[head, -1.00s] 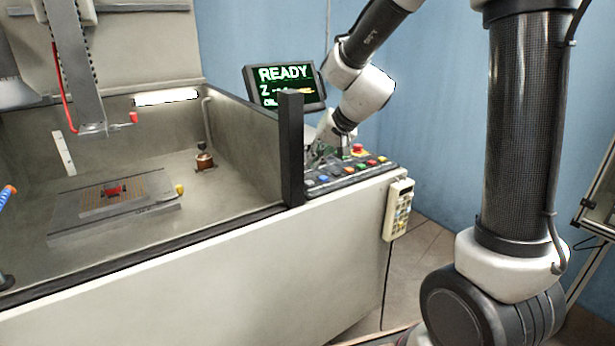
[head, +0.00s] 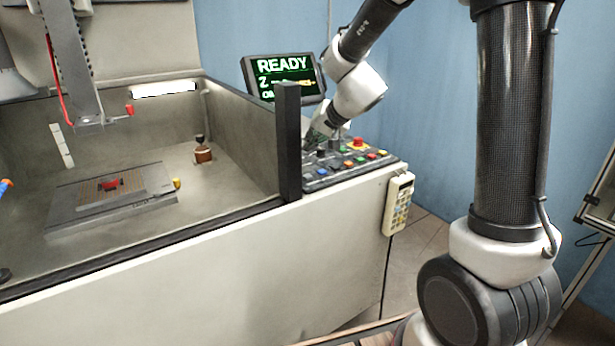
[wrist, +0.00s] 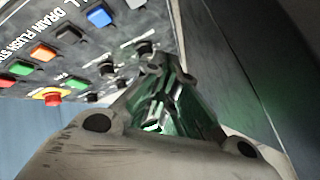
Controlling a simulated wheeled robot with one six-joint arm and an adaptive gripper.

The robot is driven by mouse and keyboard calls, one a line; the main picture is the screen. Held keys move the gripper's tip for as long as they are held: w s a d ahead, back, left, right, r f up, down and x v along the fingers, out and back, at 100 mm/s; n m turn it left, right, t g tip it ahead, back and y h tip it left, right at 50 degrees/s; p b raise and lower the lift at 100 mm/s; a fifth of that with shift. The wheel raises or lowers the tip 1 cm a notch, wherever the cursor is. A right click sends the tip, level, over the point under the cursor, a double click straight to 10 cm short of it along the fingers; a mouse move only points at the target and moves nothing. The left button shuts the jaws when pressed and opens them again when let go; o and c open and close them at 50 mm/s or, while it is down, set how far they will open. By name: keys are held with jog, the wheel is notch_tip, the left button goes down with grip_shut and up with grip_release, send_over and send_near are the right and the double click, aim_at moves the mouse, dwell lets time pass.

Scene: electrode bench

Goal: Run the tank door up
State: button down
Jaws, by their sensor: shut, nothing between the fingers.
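The tank (head: 235,160) is a grey basin with a pale front wall edged in black. A dark upright post (head: 288,140) stands at its right front corner. The control panel (head: 335,178) lies right of the post, with coloured buttons and small dark switches. My gripper (head: 310,143) is at the panel's back left, partly hidden by the post. In the wrist view my gripper (wrist: 153,68) is shut and empty, its tips close to a dark switch (wrist: 146,47) on the panel (wrist: 75,20). I cannot tell whether they touch.
The screen (head: 283,78) behind the panel reads READY. A red stop button (head: 358,142) is at the panel's back right. A keypad pendant (head: 398,203) hangs on the machine's side. In the wrist view a dark wall (wrist: 235,70) runs close to my gripper's right.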

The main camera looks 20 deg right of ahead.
aim_at(310, 174)
jog(key=shift+f, duration=3.1)
jog(key=shift+f, duration=0.15)
jog(key=shift+f, duration=0.3)
